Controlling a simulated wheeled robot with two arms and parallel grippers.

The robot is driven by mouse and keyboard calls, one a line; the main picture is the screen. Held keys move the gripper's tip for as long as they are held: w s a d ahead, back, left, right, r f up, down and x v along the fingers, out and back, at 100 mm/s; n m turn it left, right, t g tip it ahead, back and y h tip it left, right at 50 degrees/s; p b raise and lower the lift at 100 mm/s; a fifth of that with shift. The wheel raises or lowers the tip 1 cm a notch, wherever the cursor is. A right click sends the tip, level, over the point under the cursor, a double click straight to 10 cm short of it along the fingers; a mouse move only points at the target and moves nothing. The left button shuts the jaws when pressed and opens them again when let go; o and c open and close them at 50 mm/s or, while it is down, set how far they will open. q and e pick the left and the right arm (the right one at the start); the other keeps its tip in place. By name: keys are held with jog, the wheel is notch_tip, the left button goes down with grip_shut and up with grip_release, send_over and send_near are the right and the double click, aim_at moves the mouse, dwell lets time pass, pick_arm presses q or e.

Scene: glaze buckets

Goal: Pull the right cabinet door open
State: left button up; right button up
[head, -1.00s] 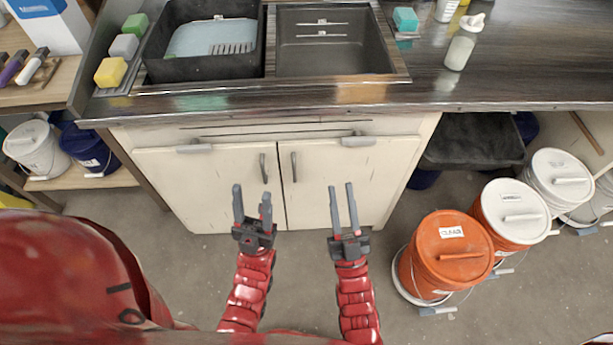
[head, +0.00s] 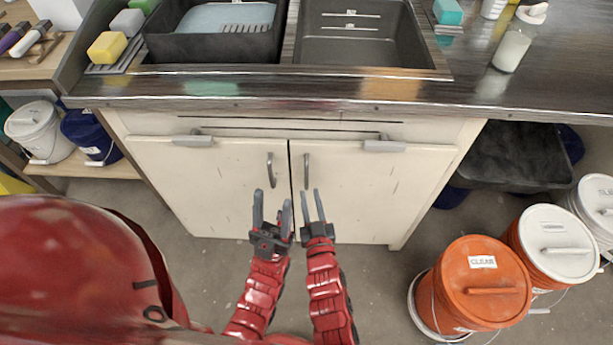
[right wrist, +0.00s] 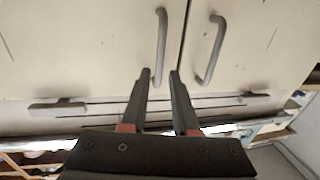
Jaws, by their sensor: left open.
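The right cabinet door (head: 375,190) is cream-coloured and shut, with a grey upright bar handle (head: 306,171) near its inner edge. The left door (head: 215,185) is shut beside it. My right gripper (head: 311,192) is open and empty, pointing at the right door just below its handle. The right wrist view looks upside down; there the right door's handle (right wrist: 162,45) lines up with the gap between my open fingers (right wrist: 160,73), and I cannot tell how far off it is. My left gripper (head: 272,197) is open and empty in front of the left door, below its handle (head: 270,170).
An orange bucket (head: 468,285) and a white-lidded bucket (head: 555,240) stand on the floor to the right. The dark countertop (head: 330,88) with a sink (head: 365,45) overhangs the doors. Floor before the cabinet's right part is clear.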

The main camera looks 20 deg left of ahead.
aim_at(307, 178)
jog(key=b+x, duration=0.1)
jog(key=x, duration=0.6)
jog(key=shift+w, duration=0.2)
grip_shut()
dwell(1.1)
